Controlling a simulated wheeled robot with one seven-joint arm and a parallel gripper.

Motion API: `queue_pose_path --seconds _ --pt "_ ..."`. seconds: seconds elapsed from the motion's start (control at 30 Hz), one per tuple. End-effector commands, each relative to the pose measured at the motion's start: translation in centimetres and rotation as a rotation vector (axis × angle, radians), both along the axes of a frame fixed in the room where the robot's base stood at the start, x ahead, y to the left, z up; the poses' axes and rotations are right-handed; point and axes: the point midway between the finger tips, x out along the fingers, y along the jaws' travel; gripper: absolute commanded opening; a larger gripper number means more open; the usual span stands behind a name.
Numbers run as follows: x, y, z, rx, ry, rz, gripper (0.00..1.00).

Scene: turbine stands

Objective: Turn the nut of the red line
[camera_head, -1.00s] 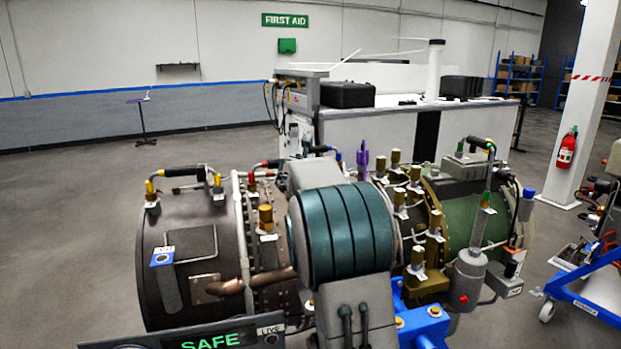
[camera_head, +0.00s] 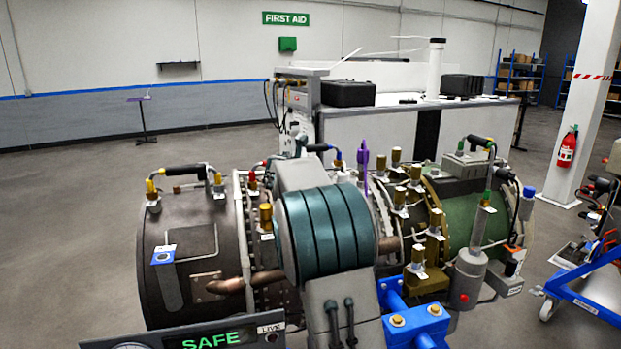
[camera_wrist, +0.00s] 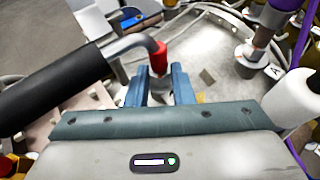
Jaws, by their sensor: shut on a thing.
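In the wrist view the red line (camera_wrist: 128,44) is a bent grey tube with a black sleeve on the left and a red collar (camera_wrist: 159,58) at its lower end. Below the collar is a pale metal nut (camera_wrist: 158,88), partly hidden between the fingers. My gripper (camera_wrist: 162,82) has its two blue fingers on either side of this nut and is shut on it. The gripper body hides the nut's lower part. In the head view, a red fitting (camera_head: 252,179) shows left of my teal arm link, which hides the gripper and the gripped nut.
The turbine casing (camera_head: 185,265) bears several brass fittings and other lines close by. In the wrist view a purple fitting (camera_wrist: 284,8) stands right of my gripper. A display reading SAFE (camera_head: 212,341) is at the front. A blue cart (camera_head: 585,303) stands at the right.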

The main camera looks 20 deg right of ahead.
Motion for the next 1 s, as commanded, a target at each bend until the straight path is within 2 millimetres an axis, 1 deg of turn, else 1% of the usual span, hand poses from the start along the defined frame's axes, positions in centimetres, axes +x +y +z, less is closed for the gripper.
queue_pose_path --seconds 0.2,0.23,0.27,0.3,0.6,0.73,0.87,1.0 --pt "0.0 0.0 0.0 0.0 0.0 0.0 0.0" --pt "0.0 0.0 0.0 0.0 0.0 0.0 0.24" --pt "0.0 0.0 0.0 0.0 0.0 0.0 0.32" --pt "0.0 0.0 0.0 0.0 0.0 0.001 0.43" --pt "0.0 0.1 0.0 0.0 0.0 0.001 0.44" --pt "-0.6 0.6 0.3 0.001 -0.002 0.001 0.44" --pt "-1.8 1.8 0.9 0.001 -0.002 0.003 0.44" --pt "-3.8 3.7 2.0 0.001 -0.004 0.005 0.44"
